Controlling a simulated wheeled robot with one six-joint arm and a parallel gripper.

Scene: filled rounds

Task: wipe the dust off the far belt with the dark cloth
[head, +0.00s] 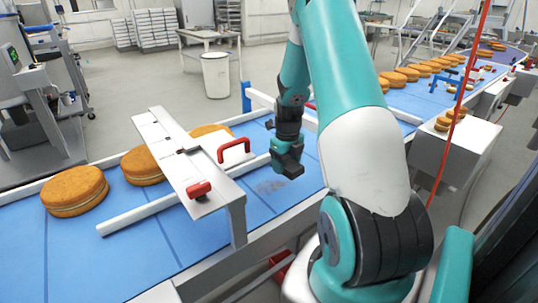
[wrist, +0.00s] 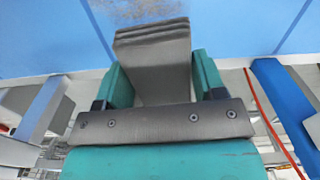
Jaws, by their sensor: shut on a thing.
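My gripper (head: 288,166) is over the blue belt (head: 305,178) in the head view, just right of and behind a grey dust smudge (head: 270,186). In the wrist view, its teal fingers (wrist: 160,80) are shut on the dark cloth (wrist: 153,60), a folded grey-brown pad. The smudge also shows in the wrist view (wrist: 135,10), just beyond the cloth's tip and cut by the top edge. I cannot tell whether the cloth touches the belt. The cloth is hard to make out in the head view.
A metal bridge (head: 165,140) with red handles spans the belt left of my gripper. A white guide rail (head: 150,212) runs along the belt. Round filled cakes (head: 75,190) lie at left, and several more (head: 407,73) at upper right. A red cable (head: 460,105) hangs at right.

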